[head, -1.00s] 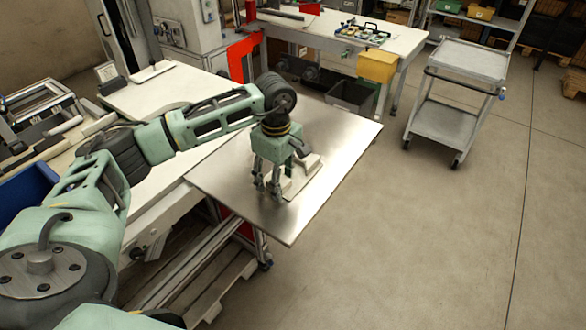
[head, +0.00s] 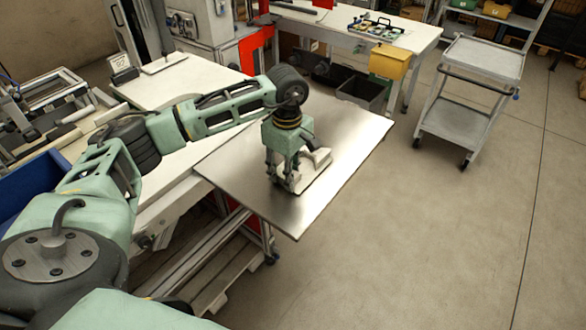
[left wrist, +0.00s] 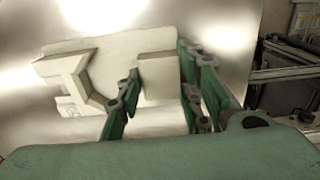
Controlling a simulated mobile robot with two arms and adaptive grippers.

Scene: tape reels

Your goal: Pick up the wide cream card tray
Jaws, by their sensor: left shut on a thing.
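The wide cream card tray (head: 320,162) lies on the bare metal tabletop, partly hidden behind my left gripper in the head view. In the left wrist view the tray (left wrist: 98,72) shows a flat base with raised blocks at both ends. My left gripper (head: 283,182) points down at the tray's near end. In the left wrist view its fingers (left wrist: 160,78) are on either side of the raised right-hand block, shut on it. I cannot see a clear gap between tray and tabletop. My right gripper is not in view.
The metal tabletop (head: 340,125) is clear around the tray. A white bench (head: 172,92) adjoins it at left. Behind stand a second bench with a yellow bin (head: 388,62) and a dark crate (head: 362,93). A grey cart (head: 462,115) stands on open floor at right.

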